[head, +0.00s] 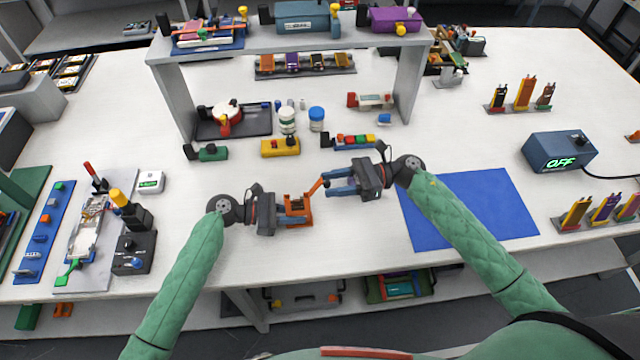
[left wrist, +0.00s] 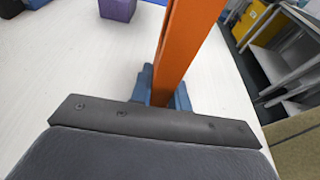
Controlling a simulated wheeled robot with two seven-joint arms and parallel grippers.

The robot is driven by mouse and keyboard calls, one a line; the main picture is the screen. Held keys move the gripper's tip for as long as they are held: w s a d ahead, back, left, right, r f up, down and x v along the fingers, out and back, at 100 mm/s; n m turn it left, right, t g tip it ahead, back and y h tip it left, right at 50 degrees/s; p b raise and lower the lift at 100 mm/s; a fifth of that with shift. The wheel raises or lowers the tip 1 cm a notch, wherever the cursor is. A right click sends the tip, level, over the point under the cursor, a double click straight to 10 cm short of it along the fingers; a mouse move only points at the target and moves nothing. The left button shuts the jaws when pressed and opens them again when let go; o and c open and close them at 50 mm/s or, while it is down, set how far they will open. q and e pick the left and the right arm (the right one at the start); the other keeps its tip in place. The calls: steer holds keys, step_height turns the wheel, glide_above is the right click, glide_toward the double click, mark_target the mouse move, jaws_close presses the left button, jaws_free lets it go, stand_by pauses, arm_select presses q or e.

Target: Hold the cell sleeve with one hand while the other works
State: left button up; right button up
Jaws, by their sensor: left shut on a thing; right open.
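The orange cell sleeve (head: 309,218) is a narrow frame with a slim orange arm reaching up and right, over the white table's middle. My left gripper (head: 298,214) is shut on it. In the left wrist view the orange sleeve (left wrist: 184,45) stands up as a long bar between the blue fingertips (left wrist: 163,88). My right gripper (head: 325,186) is open, its blue fingers pointing left beside the sleeve's upper right end. I cannot tell whether they touch it. Whether a pouch cell is in the sleeve is too small to tell.
A blue mat (head: 480,215) lies right of the right gripper. A grey shelf (head: 175,100) stands behind, with white and blue jars (head: 317,118) and a yellow block (head: 281,147) near its opening. A tool fixture (head: 90,230) stands at left. The table's front edge is close below the left gripper.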

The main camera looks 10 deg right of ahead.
mark_target(330, 184)
steer(key=shift+s+a, duration=0.15)
steer(key=shift+a, duration=1.7)
steer(key=shift+c, duration=0.2)
jaws_close()
